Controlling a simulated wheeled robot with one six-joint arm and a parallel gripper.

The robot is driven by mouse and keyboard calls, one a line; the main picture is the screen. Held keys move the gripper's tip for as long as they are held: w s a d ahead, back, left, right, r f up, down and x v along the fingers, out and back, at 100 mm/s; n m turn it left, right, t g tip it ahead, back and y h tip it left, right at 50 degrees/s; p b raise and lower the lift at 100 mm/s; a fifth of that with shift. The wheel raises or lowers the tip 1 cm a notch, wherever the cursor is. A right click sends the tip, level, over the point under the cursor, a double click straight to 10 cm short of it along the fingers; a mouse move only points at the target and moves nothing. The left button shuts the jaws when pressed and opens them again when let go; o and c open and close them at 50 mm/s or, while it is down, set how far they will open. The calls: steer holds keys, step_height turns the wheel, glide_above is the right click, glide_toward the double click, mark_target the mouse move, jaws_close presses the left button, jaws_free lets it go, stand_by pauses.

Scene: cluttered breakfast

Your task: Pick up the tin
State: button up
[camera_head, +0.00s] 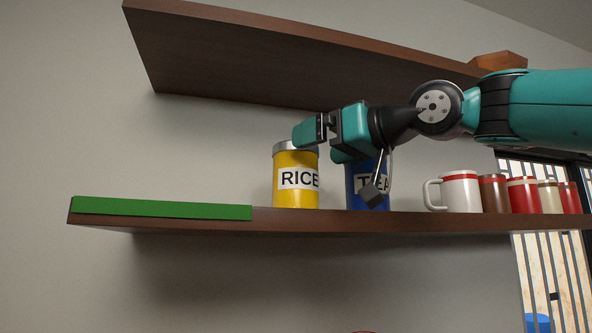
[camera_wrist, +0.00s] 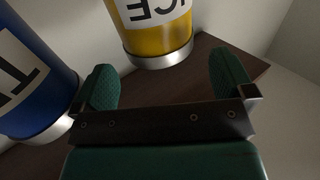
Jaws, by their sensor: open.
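A yellow tin (camera_head: 295,190) labelled RICE with a silver lid stands upright on the lower shelf. A blue tin (camera_head: 353,184) labelled TEA stands to its right, partly hidden behind my gripper. My gripper (camera_head: 322,140) is open and empty near the top of the yellow tin in the head view, overlapping its right upper edge. In the wrist view, my gripper (camera_wrist: 163,75) has its two green fingers spread, with the yellow tin (camera_wrist: 158,35) ahead of the gap between them. The blue tin (camera_wrist: 28,80) is close beside the left finger.
The lower shelf (camera_head: 330,223) carries a flat green item (camera_head: 160,208) at its left and several mugs at its right, the nearest a white mug (camera_head: 458,191) with a red rim. An upper shelf (camera_head: 280,60) hangs above. Bare wall lies left of the yellow tin.

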mark_target(313, 149)
steer(key=p+x, duration=0.3)
steer(key=x, duration=0.2)
steer(key=shift+d, duration=0.1)
steer(key=shift+w+a+f, duration=0.15)
steer(key=shift+w+a, duration=0.15)
steer(key=shift+w, duration=0.05)
steer(key=shift+c, duration=0.2)
steer(key=c, duration=0.7)
steer(key=shift+c, duration=0.2)
step_height(313, 149, up, 10)
steer(key=p, duration=0.3)
